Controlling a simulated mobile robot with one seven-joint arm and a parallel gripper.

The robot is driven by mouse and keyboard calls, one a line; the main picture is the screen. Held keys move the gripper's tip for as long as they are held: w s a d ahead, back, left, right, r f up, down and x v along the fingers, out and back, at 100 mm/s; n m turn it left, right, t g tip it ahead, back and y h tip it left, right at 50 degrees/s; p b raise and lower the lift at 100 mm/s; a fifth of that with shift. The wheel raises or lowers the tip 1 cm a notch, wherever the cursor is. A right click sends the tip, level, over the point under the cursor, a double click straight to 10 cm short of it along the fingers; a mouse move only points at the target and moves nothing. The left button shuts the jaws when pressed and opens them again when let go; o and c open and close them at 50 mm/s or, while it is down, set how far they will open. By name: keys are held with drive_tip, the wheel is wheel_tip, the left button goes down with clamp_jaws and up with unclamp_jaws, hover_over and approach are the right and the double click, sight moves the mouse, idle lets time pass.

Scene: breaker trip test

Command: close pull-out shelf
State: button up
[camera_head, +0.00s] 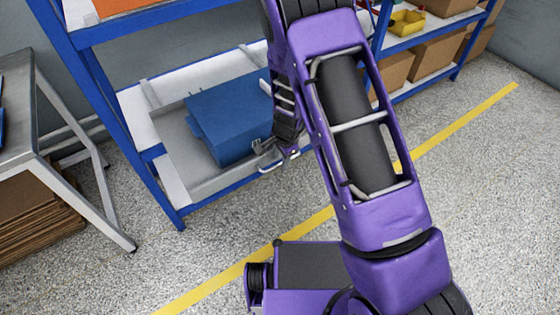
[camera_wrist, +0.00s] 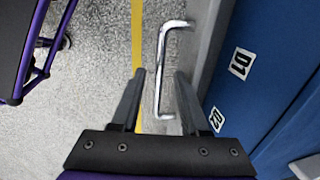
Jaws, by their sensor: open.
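The pull-out shelf (camera_head: 180,148) is a grey tray low in the blue rack, with a blue box (camera_head: 226,118) on it. How far it is out of the rack is hard to tell. Its silver bar handle (camera_head: 268,168) sits at the front edge, partly hidden by my gripper (camera_head: 280,150). In the wrist view, the bar handle (camera_wrist: 161,80) runs between the two open fingers of my gripper (camera_wrist: 160,76). I see no clear contact of the fingers with the bar. The shelf's grey front edge (camera_wrist: 213,50) is right of the handle.
The blue box shows labels D1 and D2 in the wrist view (camera_wrist: 245,90). A rack post (camera_head: 130,140) stands left of the shelf. A metal table (camera_head: 20,120) is at far left, with stacked cardboard (camera_head: 40,215) below. Open floor with a yellow line (camera_head: 470,118) lies in front.

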drive_tip(key=shift+f, duration=0.15)
drive_tip(key=shift+c, duration=0.3)
clamp_jaws()
idle(1.1)
